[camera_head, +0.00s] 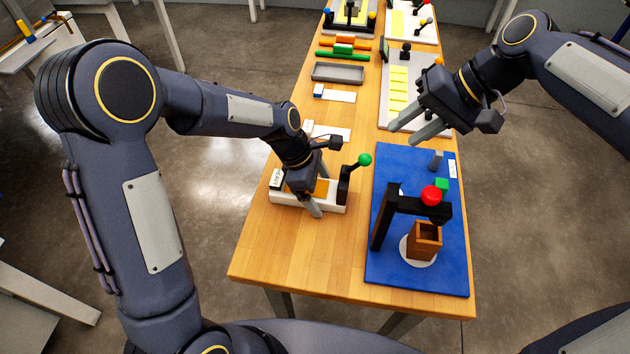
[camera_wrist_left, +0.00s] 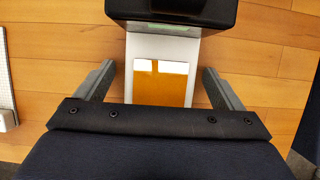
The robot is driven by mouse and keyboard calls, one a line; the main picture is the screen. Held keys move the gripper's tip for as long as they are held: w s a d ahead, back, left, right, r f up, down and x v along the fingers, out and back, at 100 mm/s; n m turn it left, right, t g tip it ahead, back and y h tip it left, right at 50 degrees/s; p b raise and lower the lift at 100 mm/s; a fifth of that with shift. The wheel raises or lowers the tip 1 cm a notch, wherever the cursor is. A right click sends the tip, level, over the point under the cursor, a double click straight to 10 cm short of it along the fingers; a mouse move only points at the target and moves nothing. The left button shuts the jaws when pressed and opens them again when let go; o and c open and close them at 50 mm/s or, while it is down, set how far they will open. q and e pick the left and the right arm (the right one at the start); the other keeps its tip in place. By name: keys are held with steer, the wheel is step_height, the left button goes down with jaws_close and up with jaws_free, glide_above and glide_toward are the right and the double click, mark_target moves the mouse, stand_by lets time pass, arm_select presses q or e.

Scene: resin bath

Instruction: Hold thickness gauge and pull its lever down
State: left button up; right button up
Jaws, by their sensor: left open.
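The thickness gauge (camera_head: 335,208) has a white base, an orange pad and a black lever arm with a green ball knob (camera_head: 365,159). The knob stands raised at the gauge's right end in the head view. My left gripper (camera_head: 304,200) is over the gauge from above and hides part of its base. In the left wrist view the gauge's white base (camera_wrist_left: 182,48) and orange pad lie between the two spread fingers (camera_wrist_left: 158,72), with gaps on both sides. My right gripper (camera_head: 404,133) is open and empty above the far edge of the blue board.
The blue board (camera_head: 390,272) to the right carries a black frame with a red ball (camera_head: 431,195) and a brown open box (camera_head: 424,241). A grey tray (camera_head: 338,72) and coloured bars lie farther back. The table's near left corner is clear.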

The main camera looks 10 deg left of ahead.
arm_select(q)
steer(key=c, duration=1.3)
arm_select(e)
steer(key=shift+c, duration=0.8)
steer(key=d+f+m+g+y, duration=0.1)
steer(key=f+m, duration=0.1)
steer(key=w+d+f+m+y, duration=0.1)
steer(key=d+f+m, duration=0.1)
steer(key=m, duration=0.1)
steer(key=d+f+m+g+y, duration=0.1)
steer(key=f+m, duration=0.2)
steer(key=shift+w+d+g, duration=0.15)
steer(key=shift+d+g, duration=0.15)
steer(key=shift+d, duration=0.1)
jaws_close()
steer(key=d+f+m+y, duration=0.1)
steer(key=d+m+y, duration=0.1)
steer(key=m, duration=0.1)
steer(key=w+d+f+m+y, duration=0.1)
steer(key=d+m, duration=0.1)
steer(key=d+f+m+y, duration=0.2)
steer(key=m, duration=0.1)
steer(key=shift+w+m+y, duration=0.15)
steer(key=shift+m+y, duration=0.15)
